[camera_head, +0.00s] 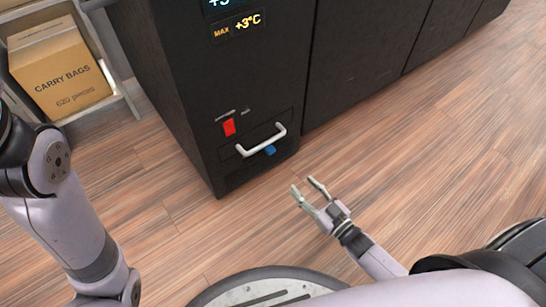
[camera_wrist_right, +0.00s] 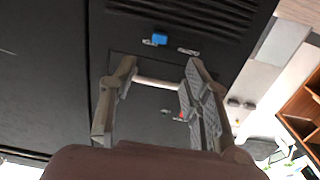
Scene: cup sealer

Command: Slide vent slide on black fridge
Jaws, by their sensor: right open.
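The black fridge (camera_head: 215,75) stands at the top centre, its front low panel facing me. A small blue tab (camera_head: 270,150), which looks like the vent slide, sits just below a white bar handle (camera_head: 262,141). In the right wrist view the blue tab (camera_wrist_right: 159,39) lies near dark vent slots (camera_wrist_right: 190,14), beyond the handle (camera_wrist_right: 157,82). My right gripper (camera_head: 304,186) is open and empty, low in front of the fridge and apart from it. In its wrist view, the handle shows between the open fingers (camera_wrist_right: 160,66). My left gripper is out of view; only its arm shows.
A red switch (camera_head: 229,127) is above the handle. A temperature display (camera_head: 237,25) is higher up. A cardboard box of carry bags (camera_head: 60,75) sits on a shelf at left. More dark cabinets (camera_head: 365,45) extend right. The wooden floor (camera_head: 450,150) at right is clear.

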